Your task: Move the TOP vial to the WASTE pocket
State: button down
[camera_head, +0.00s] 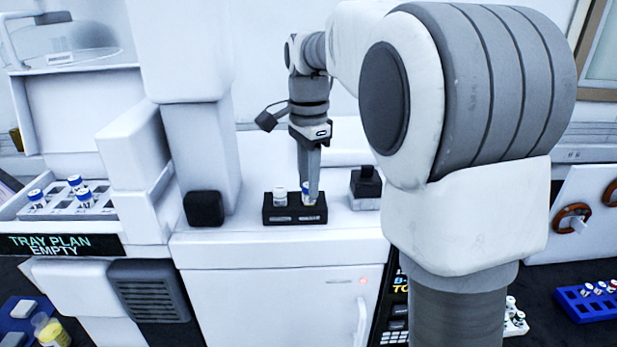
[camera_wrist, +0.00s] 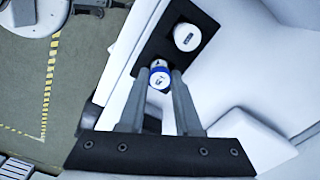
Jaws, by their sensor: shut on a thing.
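A small black two-pocket block (camera_head: 295,221) stands on the white bench top; it also shows in the wrist view (camera_wrist: 207,22). A white-capped vial (camera_head: 280,194) stands upright in its left pocket, seen in the wrist view as a white cap (camera_wrist: 187,37). My gripper (camera_head: 310,196) points down over the right pocket. Its fingers are shut on a vial with a blue-ringed cap (camera_wrist: 159,79). The fingers partly hide this vial, and I cannot tell whether it is seated or slightly lifted. The block's labels are too small to read. No pocket readable as WASTE is in view.
A black device (camera_head: 366,188) stands right of the block. A blue rack (camera_head: 590,310) with vials is at the far right. My arm hides the middle right.

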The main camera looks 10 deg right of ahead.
jog(key=shift+c, duration=0.6)
grip_release()
jog(key=shift+r+p, duration=3.2)
jog(key=shift+r, duration=0.35)
jog(key=shift+s, duration=0.1)
jog(key=s+f+n+t+b, duration=0.2)
jog(key=s+f+n, duration=0.3)
jog(key=s, duration=0.6)
jog(key=s+f+n+t+b, duration=0.3)
jog(key=s+f+n+b, duration=0.2)
jog(key=s+n, duration=0.4)
jog(key=s, duration=0.3)
jog(key=shift+f+n+t+b, duration=0.2)
jog(key=shift+n+t+b, duration=0.1)
jog(key=shift+n, duration=0.1)
